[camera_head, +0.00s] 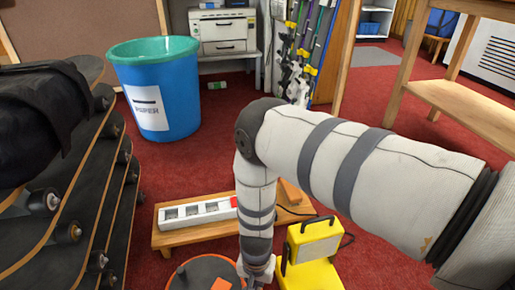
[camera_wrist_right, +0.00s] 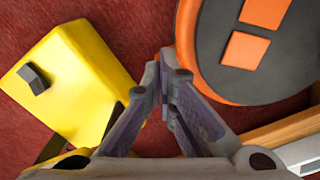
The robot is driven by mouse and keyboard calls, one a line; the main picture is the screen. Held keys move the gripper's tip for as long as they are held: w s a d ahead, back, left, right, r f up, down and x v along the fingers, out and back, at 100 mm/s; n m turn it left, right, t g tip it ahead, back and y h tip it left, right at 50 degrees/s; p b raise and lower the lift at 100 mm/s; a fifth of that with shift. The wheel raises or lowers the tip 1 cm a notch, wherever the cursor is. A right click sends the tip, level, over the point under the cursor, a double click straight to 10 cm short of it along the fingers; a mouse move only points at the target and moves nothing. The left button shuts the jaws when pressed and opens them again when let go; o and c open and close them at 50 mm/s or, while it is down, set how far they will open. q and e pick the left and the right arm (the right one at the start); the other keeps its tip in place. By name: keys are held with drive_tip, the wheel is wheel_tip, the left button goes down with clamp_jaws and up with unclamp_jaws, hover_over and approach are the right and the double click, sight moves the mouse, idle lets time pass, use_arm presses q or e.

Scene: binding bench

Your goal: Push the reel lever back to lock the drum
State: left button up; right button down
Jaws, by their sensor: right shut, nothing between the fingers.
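The reel shows at the bottom edge of the head view as a dark round drum face (camera_head: 190,274) with an orange rim. In the right wrist view the drum (camera_wrist_right: 285,72) fills the upper right, with two orange patches on its dark face. I cannot make out which part is the lever. My right gripper (camera_wrist_right: 165,80) is shut and empty, its fingertips beside the drum's orange rim; I cannot tell whether they touch it. In the head view the right gripper (camera_head: 257,274) is low, just right of the drum and partly cut off. My left gripper is not in view.
A yellow box-shaped lamp (camera_head: 312,272) stands close right of the gripper. A low wooden bench (camera_head: 180,238) with a white power strip (camera_head: 195,212) lies behind the drum. Skateboards (camera_head: 85,190) are stacked at left. A blue bin (camera_head: 168,95) stands on red carpet behind.

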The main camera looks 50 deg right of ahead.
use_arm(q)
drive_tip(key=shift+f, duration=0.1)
use_arm(e)
drive_tip(key=shift+w+d, duration=0.1)
drive_tip(key=shift+w, duration=0.1)
use_arm(q)
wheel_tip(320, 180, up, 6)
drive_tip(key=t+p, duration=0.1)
drive_tip(key=p, duration=0.5)
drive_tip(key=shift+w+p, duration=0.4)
use_arm(e)
wheel_tip(320, 180, up, 8)
drive_tip(key=s+a, duration=0.1)
drive_tip(key=s, duration=0.1)
drive_tip(key=shift+s+a, duration=0.35)
drive_tip(key=shift+s, duration=0.05)
